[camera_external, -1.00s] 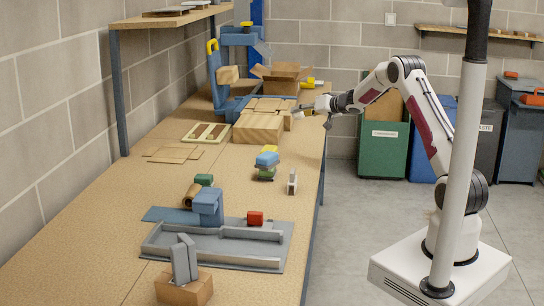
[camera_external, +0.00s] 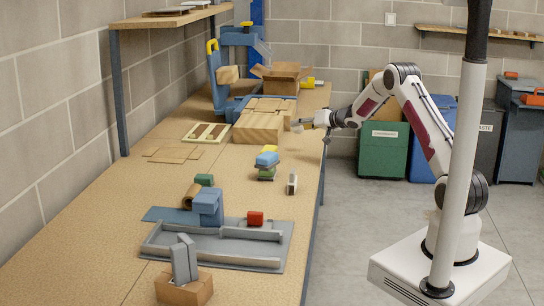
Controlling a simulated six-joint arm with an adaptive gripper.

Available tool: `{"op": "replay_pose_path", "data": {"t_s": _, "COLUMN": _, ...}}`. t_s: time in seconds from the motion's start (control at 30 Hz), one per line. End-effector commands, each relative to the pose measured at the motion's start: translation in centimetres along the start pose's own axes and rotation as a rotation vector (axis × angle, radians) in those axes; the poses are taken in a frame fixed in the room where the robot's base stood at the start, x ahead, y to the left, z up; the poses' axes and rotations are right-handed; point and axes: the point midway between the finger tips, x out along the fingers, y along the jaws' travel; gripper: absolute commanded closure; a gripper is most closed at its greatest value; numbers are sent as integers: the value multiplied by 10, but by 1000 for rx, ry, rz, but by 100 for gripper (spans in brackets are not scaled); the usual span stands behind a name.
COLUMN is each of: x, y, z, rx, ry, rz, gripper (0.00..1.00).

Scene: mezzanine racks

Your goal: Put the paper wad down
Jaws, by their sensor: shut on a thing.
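My gripper (camera_external: 299,124) is at the right edge of the long workbench (camera_external: 110,225), just right of the wooden block (camera_external: 257,127). It points left and is shut on the paper wad. The wad is small and mostly hidden at the fingertips, so its outline is hard to make out. I cannot tell whether it touches the bench.
In front of my gripper stand a stack of small coloured blocks (camera_external: 267,164) and a small upright grey piece (camera_external: 292,184). An open cardboard box (camera_external: 282,78) and a blue machine (camera_external: 222,80) stand behind. Green (camera_external: 382,150) and blue bins stand beyond the bench.

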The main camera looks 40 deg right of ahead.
Motion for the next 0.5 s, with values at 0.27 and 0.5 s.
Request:
{"op": "replay_pose_path", "data": {"t_s": 0.27, "x": 10, "y": 14, "z": 25, "rx": 0, "ry": 0, "rz": 0, "gripper": 81}}
{"op": "replay_pose_path", "data": {"t_s": 0.5, "x": 11, "y": 14, "z": 26, "rx": 0, "ry": 1, "rz": 0, "gripper": 81}}
